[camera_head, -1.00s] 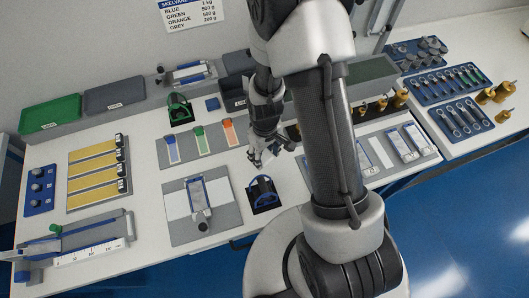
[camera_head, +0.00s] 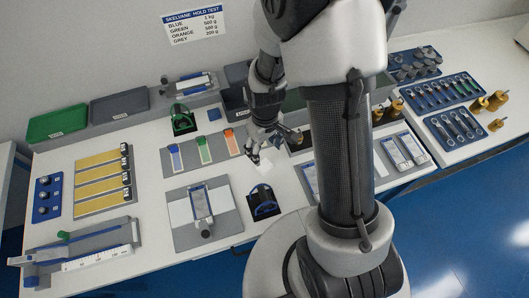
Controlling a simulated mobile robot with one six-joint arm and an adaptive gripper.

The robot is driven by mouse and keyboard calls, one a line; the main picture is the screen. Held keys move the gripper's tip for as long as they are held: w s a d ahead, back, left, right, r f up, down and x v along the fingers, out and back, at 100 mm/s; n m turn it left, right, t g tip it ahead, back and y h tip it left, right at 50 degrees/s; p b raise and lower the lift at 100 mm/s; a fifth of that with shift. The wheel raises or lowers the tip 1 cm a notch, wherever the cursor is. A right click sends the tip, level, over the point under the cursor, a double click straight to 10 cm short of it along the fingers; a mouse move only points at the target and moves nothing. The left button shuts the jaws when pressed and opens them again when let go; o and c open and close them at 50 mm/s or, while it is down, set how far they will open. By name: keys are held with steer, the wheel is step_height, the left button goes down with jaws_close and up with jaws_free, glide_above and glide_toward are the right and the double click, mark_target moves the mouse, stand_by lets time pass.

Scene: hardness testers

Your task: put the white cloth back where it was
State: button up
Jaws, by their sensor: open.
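A small white patch that looks like the white cloth (camera_head: 264,164) lies on the pale table just below my gripper, behind the black pad with the blue ring-shaped piece. Its edges are hard to tell against the white surface. My gripper (camera_head: 262,151) is open, with its dark fingertips just above and behind the patch. It seems to hold nothing. I cannot tell whether a fingertip touches the cloth.
A black pad with a blue ring-shaped piece (camera_head: 264,203) sits near the front edge. Left are a grey board with a clamp device (camera_head: 205,222) and a board with colored strips (camera_head: 204,150). Grey and green trays (camera_head: 58,123) line the back. Weights and tools stand right.

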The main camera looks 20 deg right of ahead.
steer(key=s+r+m+t, duration=0.1)
steer(key=s+r, duration=0.1)
steer(key=r, duration=0.8)
steer(key=s+r+m+t, duration=0.1)
steer(key=s+r, duration=0.2)
steer(key=r, duration=0.7)
steer(key=s+r+m+t, duration=0.2)
steer(key=s+r, duration=0.6)
steer(key=s, duration=0.2)
steer(key=shift+r+m+t, duration=0.15)
steer(key=shift+m+t, duration=0.15)
